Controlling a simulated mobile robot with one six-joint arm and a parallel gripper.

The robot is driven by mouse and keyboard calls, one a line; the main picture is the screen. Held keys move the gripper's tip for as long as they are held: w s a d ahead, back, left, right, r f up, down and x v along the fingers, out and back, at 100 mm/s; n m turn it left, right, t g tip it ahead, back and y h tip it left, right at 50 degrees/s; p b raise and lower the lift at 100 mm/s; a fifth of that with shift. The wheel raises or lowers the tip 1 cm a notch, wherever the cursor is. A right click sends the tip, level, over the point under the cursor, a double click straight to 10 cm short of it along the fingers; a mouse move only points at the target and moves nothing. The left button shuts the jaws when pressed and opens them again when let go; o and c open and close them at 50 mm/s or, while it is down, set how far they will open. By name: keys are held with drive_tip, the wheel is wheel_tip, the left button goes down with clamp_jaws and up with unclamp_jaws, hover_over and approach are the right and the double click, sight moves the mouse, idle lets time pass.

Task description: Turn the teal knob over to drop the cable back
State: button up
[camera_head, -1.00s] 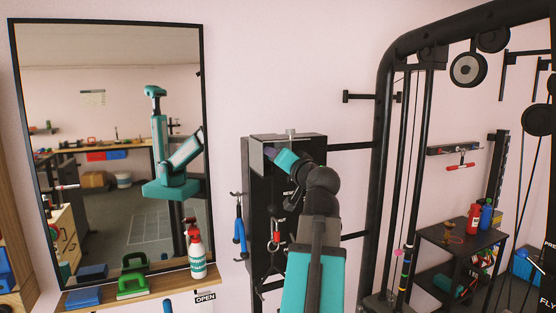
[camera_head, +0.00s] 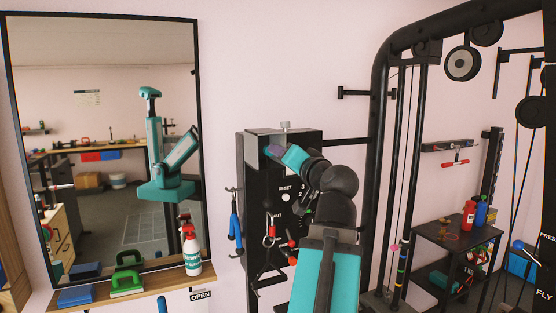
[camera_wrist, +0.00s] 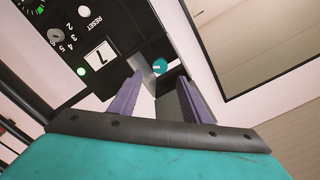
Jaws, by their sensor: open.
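The teal knob (camera_wrist: 159,66) shows in the wrist view as a small disc with a pale mark, in a dark recess beside a grey metal plate. My gripper (camera_wrist: 160,80) is open, with purple fingers on either side of the knob in the picture and nothing between them. I cannot tell how far the tips are from it. In the head view my gripper (camera_head: 273,151) is at the upper left of the black panel box (camera_head: 256,180) and hides the knob. I cannot make out the cable for certain.
Handles and clips (camera_head: 269,236) hang below. A mirror (camera_head: 198,150) stands at left above a shelf with a spray bottle (camera_head: 192,258). The black rack frame (camera_head: 381,130) rises at right.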

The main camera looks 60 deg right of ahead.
drive_tip(key=b+v, duration=0.4)
drive_tip(key=v, duration=0.2)
drive_tip(key=shift+s+a, duration=0.15)
drive_tip(key=shift+a, duration=0.05)
idle(0.6)
